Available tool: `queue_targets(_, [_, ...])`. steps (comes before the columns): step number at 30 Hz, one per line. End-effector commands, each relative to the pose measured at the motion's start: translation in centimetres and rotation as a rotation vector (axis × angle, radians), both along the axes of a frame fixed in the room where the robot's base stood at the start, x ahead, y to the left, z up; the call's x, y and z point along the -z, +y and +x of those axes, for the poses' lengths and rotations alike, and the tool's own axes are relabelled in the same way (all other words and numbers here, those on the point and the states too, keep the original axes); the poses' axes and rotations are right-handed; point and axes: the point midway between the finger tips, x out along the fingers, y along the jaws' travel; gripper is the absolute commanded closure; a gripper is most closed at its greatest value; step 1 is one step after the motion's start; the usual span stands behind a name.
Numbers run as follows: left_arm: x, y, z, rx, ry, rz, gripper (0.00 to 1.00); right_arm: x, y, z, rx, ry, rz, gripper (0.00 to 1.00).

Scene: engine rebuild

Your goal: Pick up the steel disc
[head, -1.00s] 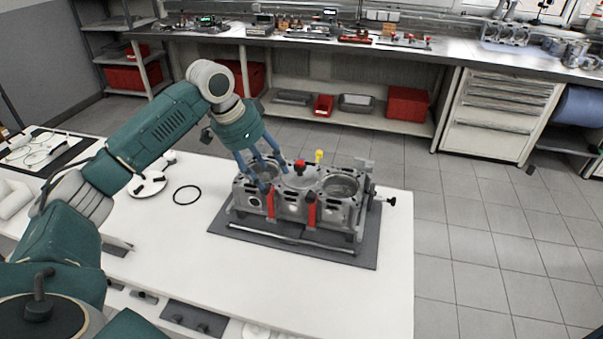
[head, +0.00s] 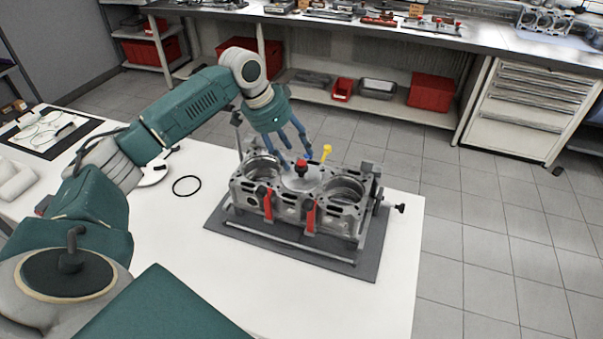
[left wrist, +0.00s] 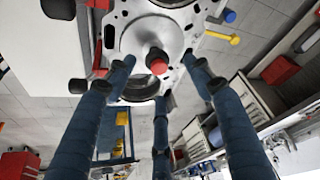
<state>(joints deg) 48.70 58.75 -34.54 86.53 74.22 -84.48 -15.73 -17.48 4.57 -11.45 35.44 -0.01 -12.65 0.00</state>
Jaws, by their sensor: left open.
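The steel disc (head: 296,183) lies over the middle bore of the grey engine block (head: 250,203), with a red-topped knob (head: 301,166) standing up from its centre. In the left wrist view the disc (left wrist: 140,38) and the red knob tip (left wrist: 158,66) are close, between the spread fingers. My left gripper (head: 287,157) is open and empty, its fingers pointing down just above and behind the disc. Whether any fingertip touches it I cannot tell. My right gripper is not in view.
The block sits on a dark mat (head: 330,262) on the white table (head: 150,245). Red clamps (head: 310,216) stand at its front and a yellow-topped pin (head: 327,152) behind. A black ring (head: 187,186) lies to the left on clear table.

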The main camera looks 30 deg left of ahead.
Motion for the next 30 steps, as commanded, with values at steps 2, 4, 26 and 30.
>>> queue_targets(2, [0.5, -0.2, 0.2, 0.001, 0.001, 0.0, 0.48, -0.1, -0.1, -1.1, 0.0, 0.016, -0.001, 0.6])
queue_targets(4, [0.9, -0.3, 0.2, 0.002, 0.002, 0.0, 0.48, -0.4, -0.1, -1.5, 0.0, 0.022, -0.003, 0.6])
queue_targets(26, [5.4, -1.6, 1.7, 0.001, -0.001, 0.001, 0.7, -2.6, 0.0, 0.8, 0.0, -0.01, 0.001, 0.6])
queue_targets(30, [5.4, -1.6, 1.7, 0.001, -0.002, 0.001, 0.97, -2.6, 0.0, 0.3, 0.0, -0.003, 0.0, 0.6])
